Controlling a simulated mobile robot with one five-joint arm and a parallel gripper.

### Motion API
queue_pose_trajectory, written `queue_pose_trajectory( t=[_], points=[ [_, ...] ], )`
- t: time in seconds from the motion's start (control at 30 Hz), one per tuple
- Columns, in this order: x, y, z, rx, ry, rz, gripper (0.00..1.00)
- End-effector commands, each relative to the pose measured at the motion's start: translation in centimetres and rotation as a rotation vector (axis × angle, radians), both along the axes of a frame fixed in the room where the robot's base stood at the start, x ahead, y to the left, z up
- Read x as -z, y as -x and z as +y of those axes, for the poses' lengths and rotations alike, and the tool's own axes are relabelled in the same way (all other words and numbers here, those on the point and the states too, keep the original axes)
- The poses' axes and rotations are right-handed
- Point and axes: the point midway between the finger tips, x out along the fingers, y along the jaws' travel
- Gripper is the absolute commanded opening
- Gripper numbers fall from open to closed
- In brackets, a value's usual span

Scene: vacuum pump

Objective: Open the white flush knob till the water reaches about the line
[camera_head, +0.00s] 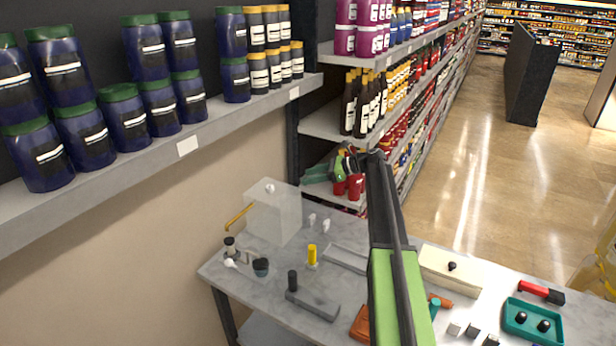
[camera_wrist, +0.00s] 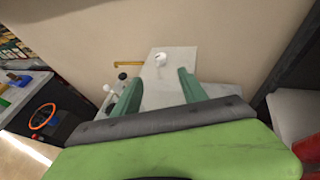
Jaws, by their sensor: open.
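A pale, translucent tank (camera_head: 276,220) stands at the back left of the grey table. A small white knob (camera_head: 270,187) sits on its top; it also shows in the wrist view (camera_wrist: 161,59). A brass-coloured pipe (camera_head: 238,216) comes out of the tank's left side. Another small white knob (camera_head: 230,263) lies low in front of the pipe. I cannot tell for certain which is the flush knob. No water level or line can be made out. My gripper (camera_head: 326,172) is raised above and right of the tank. In the wrist view its green fingers (camera_wrist: 158,80) are apart and empty.
A dark cup (camera_head: 261,267), a yellow-topped piece (camera_head: 312,256) and a grey block with a black post (camera_head: 313,303) stand on the table. A teal tray (camera_head: 532,322) is at the right. Shelves of jars (camera_head: 85,135) overhang the back left.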

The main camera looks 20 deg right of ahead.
Motion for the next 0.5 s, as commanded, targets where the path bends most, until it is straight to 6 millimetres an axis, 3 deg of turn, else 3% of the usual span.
queue_pose_trajectory(
  t=[0.2,0.33,0.5],
  points=[
    [0.1,-0.6,-0.5,0.101,-0.007,0.02,0.5],
    [0.2,0.9,-0.2,0.276,-0.008,0.025,0.5],
    [0.0,3.9,1.7,0.443,-0.009,0.012,0.5]
  ],
)
